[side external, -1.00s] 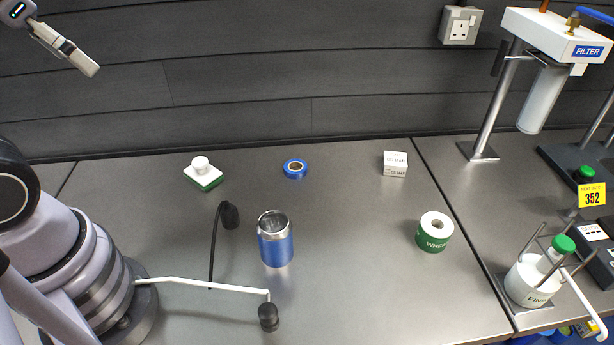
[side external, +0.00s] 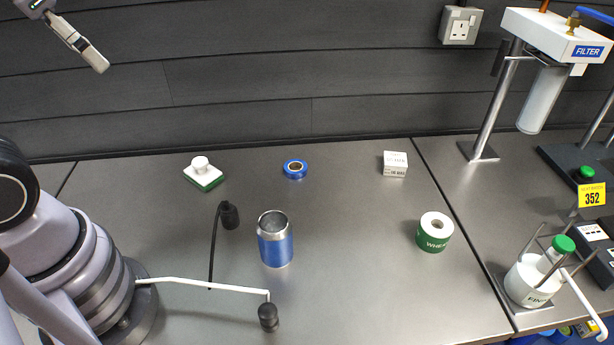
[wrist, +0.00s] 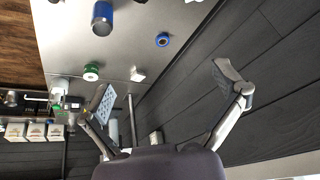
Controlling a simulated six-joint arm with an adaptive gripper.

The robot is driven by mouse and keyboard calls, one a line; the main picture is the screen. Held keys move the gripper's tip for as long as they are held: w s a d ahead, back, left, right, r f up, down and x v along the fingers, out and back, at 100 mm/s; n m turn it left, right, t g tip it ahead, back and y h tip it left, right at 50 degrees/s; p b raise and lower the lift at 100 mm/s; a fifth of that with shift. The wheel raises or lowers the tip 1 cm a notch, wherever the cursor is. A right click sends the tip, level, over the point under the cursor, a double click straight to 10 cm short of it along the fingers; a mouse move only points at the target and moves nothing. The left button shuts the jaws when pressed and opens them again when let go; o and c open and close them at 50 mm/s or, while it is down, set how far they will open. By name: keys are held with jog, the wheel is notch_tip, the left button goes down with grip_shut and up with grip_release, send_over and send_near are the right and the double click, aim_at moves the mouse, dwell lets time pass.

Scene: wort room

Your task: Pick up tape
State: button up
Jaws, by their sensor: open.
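My gripper (side external: 97,62) is high at the upper left of the side view, well above the bench and left of the tape. In the wrist view its two fingers (wrist: 166,88) are spread wide with nothing between them.
A blue metal can (side external: 276,246) stands in front of the tape. A white-and-green block (side external: 203,178) sits to its left. A small white box (side external: 395,170) and a green-and-white roll (side external: 434,238) are to its right. A bent white rod (side external: 210,286) lies near my base.

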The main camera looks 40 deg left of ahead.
jog(key=w+d+f+m+g+y, duration=0.2)
jog(key=w+f+m+y, duration=0.25)
jog(key=w, duration=0.65)
jog(key=w+d+f+m+g+y, duration=0.25)
jog(key=w+f+m, duration=0.35)
jog(key=w, duration=0.5)
jog(key=w+d+f+m+t+y, duration=0.1)
jog(key=w+d+f+m+t, duration=0.1)
jog(key=f, duration=0.6)
jog(key=w+d+f+m+t+y, duration=0.1)
jog(key=w+d+f+m+t, duration=0.1)
jog(key=d+f+m, duration=0.3)
jog(key=w+d+f+m+t+y, duration=0.2)
jog(key=f+m, duration=0.3)
jog(key=f, duration=0.7)
jog(key=shift+w+d+t, duration=0.25)
jog(key=shift+w+d, duration=0.4)
jog(key=shift+d, duration=0.2)
send_near(293, 166)
jog(key=shift+w+m, duration=0.25)
jog(key=shift+w, duration=0.1)
jog(key=x, duration=0.5)
jog(key=shift+s+a+f, duration=0.1)
jog(key=shift+a+f, duration=0.2)
jog(key=shift+f, duration=0.1)
jog(key=c, duration=1.1)
jog(key=shift+r, duration=0.15)
